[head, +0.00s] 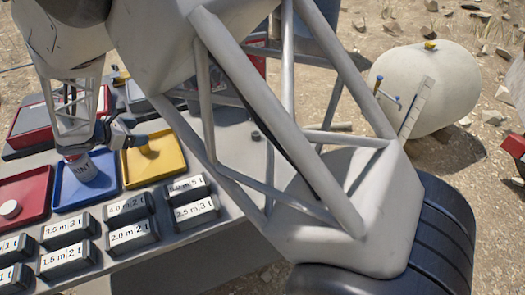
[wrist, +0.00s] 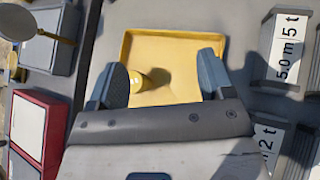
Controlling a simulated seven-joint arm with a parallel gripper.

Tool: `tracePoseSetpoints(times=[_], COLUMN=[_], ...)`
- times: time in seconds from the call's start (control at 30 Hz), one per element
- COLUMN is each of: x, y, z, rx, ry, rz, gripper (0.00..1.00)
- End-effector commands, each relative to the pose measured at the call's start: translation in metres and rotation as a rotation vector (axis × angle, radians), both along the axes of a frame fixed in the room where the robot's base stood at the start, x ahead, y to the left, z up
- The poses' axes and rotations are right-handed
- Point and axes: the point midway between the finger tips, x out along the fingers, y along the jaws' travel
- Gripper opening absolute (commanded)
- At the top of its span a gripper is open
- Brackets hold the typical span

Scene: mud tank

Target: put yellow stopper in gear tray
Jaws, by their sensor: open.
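A yellow stopper-like piece (head: 149,149) stands in the square yellow tray (head: 171,172). In the wrist view the yellow piece (wrist: 158,78) shows between my fingers, nearer the left one, inside the yellow tray (wrist: 185,40). No tray shows a name, so I cannot tell which is the gear tray.
A blue tray (head: 66,203) and a red tray (head: 30,185) with a round white piece (head: 10,209) lie left of the yellow one. Labelled dark blocks (head: 133,236) line the near edge. A red-framed box (wrist: 38,112) stands beyond. A pale tank (head: 445,80) lies on the ground.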

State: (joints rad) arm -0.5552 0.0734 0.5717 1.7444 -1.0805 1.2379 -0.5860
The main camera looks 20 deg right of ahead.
Motion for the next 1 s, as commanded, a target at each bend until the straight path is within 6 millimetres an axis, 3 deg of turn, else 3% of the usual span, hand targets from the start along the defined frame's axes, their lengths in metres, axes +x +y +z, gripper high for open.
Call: tracePoseSetpoints(times=[0.03,0.2,0.5,0.7,1.0], x=[-0.008,-0.039,-0.106,-0.157,-0.238], y=[-0.018,-0.068,-0.142,-0.181,-0.223], z=[0.014,0.049,0.099,0.123,0.147], rx=[0.04,0.174,0.406,0.555,0.774], ry=[-0.016,-0.069,-0.182,-0.263,-0.395], rz=[-0.048,-0.206,-0.49,-0.681,-0.967], gripper=[0.75,0.75,0.75,0.75,0.75])
